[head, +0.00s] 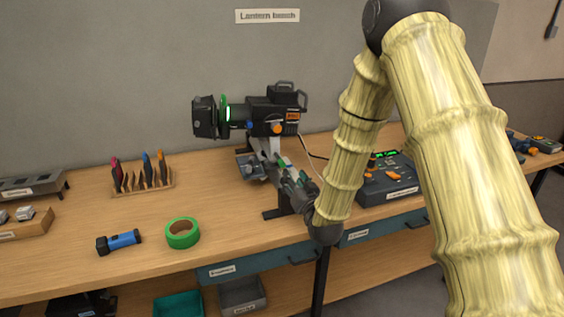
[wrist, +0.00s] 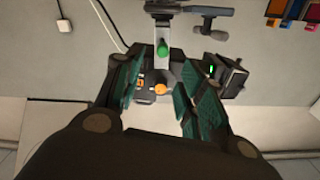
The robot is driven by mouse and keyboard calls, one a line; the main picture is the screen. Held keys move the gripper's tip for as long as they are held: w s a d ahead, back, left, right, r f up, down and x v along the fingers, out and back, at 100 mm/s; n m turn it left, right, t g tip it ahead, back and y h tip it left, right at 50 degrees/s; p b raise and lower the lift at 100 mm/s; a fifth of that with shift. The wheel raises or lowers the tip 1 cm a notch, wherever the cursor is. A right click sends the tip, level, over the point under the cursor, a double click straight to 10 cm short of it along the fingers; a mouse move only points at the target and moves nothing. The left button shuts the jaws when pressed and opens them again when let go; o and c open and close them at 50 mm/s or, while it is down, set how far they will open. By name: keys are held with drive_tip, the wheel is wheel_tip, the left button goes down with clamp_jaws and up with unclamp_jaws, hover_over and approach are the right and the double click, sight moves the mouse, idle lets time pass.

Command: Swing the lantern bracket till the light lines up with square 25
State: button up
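The black lantern (head: 275,112) sits on a grey bracket and stand (head: 270,148) on the bench, with a green frame (head: 224,110) near its front, a blue knob and an orange knob (head: 276,128). My gripper (head: 284,176) is in front of the stand, low and to the right. In the wrist view my gripper (wrist: 160,76) is open, its green-padded fingers apart. Between them show the grey bracket arm (wrist: 161,28) with a green knob (wrist: 162,48), and the orange knob (wrist: 160,88). I cannot tell whether a finger touches anything. No numbered square or light spot shows.
A fader console (head: 388,180) stands right of the stand, behind my arm. A green tape roll (head: 182,233), a blue torch (head: 120,242) and a tool rack (head: 143,185) lie to the left. The bench's front middle-left is mostly clear.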

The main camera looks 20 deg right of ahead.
sight(283, 166)
drive_tip(key=w+p, duration=0.1)
drive_tip(key=w, duration=0.2)
drive_tip(key=w+p, duration=0.1)
drive_tip(key=w, duration=0.3)
drive_tip(key=w+p, duration=0.1)
drive_tip(key=w, duration=0.2)
drive_tip(key=shift+w+a+f, duration=0.1)
drive_tip(key=shift+w+a, duration=0.1)
drive_tip(key=shift+a, duration=0.1)
drive_tip(key=shift+c, duration=0.2)
clamp_jaws()
